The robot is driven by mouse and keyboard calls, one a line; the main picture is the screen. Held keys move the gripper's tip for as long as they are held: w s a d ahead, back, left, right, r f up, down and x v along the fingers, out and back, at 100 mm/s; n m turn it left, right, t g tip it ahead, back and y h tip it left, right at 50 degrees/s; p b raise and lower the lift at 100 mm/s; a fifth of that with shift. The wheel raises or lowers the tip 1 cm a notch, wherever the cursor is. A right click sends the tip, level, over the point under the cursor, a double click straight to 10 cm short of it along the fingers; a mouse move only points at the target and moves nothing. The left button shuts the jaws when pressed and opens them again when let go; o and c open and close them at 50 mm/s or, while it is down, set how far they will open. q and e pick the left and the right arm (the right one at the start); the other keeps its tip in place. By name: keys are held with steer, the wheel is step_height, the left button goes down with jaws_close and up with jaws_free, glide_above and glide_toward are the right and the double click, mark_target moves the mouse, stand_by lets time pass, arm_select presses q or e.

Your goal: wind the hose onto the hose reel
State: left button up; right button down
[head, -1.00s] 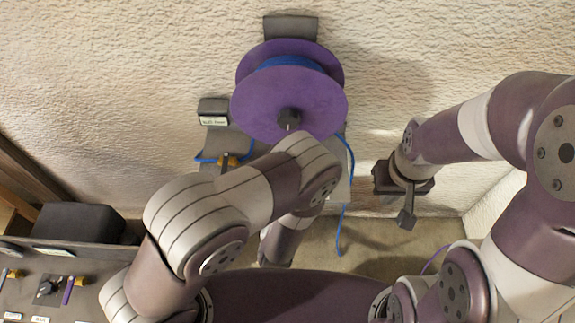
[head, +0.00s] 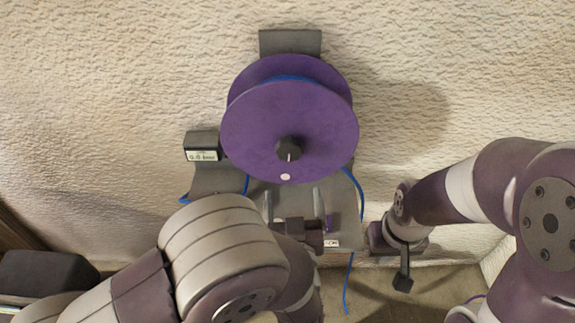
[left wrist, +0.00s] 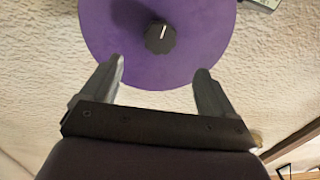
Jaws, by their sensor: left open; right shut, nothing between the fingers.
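The purple hose reel (head: 290,130) is on the wall, with a dark knob (head: 289,149) at the centre of its front disc. A strip of blue hose (head: 292,78) shows between its discs. More blue hose (head: 353,183) comes out at the lower right, and a length (head: 348,285) hangs down to the floor. My left gripper (head: 293,194) is open and empty just below the reel. In the left wrist view its spread fingers (left wrist: 160,70) point towards the disc and knob, apart from the knob. My right gripper (head: 403,277) is shut and empty, to the lower right.
A small box with a display (head: 202,146) is left of the reel. A grey plate (head: 342,212) lies behind and below the reel. A dark box (head: 45,278) stands at the lower left. The wall right of the reel is bare.

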mark_target(290, 154)
arm_select(q)
steer(key=w, duration=0.4)
steer(key=w+p, duration=0.1)
steer(key=w, duration=0.3)
steer(key=w+p, duration=0.1)
steer(key=w, duration=0.3)
steer(key=shift+w+a, duration=0.3)
